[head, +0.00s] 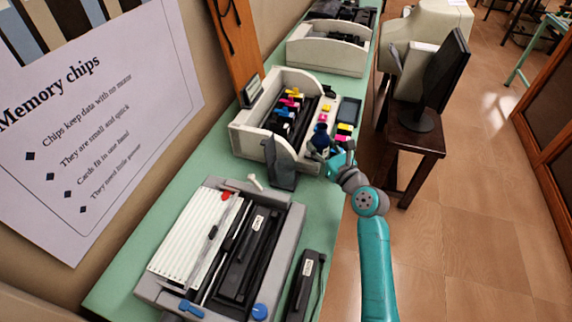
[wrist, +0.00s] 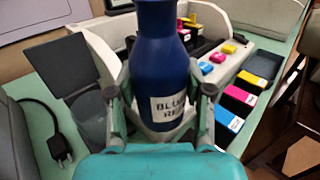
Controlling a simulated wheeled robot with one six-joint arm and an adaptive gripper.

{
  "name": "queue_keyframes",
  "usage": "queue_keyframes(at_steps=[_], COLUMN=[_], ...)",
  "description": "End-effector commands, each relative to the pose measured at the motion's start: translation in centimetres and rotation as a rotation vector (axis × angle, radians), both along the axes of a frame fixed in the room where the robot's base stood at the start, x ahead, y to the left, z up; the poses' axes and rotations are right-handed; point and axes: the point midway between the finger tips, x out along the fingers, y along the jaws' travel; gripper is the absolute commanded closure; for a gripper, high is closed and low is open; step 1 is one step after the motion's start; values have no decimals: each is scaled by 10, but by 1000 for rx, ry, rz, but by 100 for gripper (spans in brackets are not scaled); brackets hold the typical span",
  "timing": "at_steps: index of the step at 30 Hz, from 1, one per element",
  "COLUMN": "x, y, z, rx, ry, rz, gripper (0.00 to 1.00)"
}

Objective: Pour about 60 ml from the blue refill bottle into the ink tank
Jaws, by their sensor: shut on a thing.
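The blue refill bottle (wrist: 158,62) stands in the middle of the wrist view, with a white label and its top cut off by the frame. My gripper (wrist: 162,112) is shut around its lower body, one finger on each side. In the head view the bottle (head: 320,140) is small and dark at my gripper (head: 326,152), beside the printer's front right corner; it looks roughly upright. A grey container (wrist: 92,112) with a raised dark flap (wrist: 58,72) is left of the bottle. It may be the ink tank; its inside is not clear. The flap (head: 281,163) also shows in the head view.
A cream printer (head: 248,140) holds coloured cartridges; more cartridges (wrist: 238,100) and a dark tray (head: 348,110) are to its right. An opened grey printer (head: 195,235) is nearer on the green counter (head: 135,240). A black plug (wrist: 62,148) lies left. A monitor (head: 440,80) stands right.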

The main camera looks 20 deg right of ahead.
Motion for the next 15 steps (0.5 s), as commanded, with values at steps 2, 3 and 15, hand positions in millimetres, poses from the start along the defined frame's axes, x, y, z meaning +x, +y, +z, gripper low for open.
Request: queue_keyframes(at_steps=[2, 3, 15], x=[0, 0, 1], y=[1, 2, 10], z=[1, 1, 5], rx=[-23, -38, -268], ry=[1, 3, 26], rz=[0, 1, 0], gripper=[88, 88, 88])
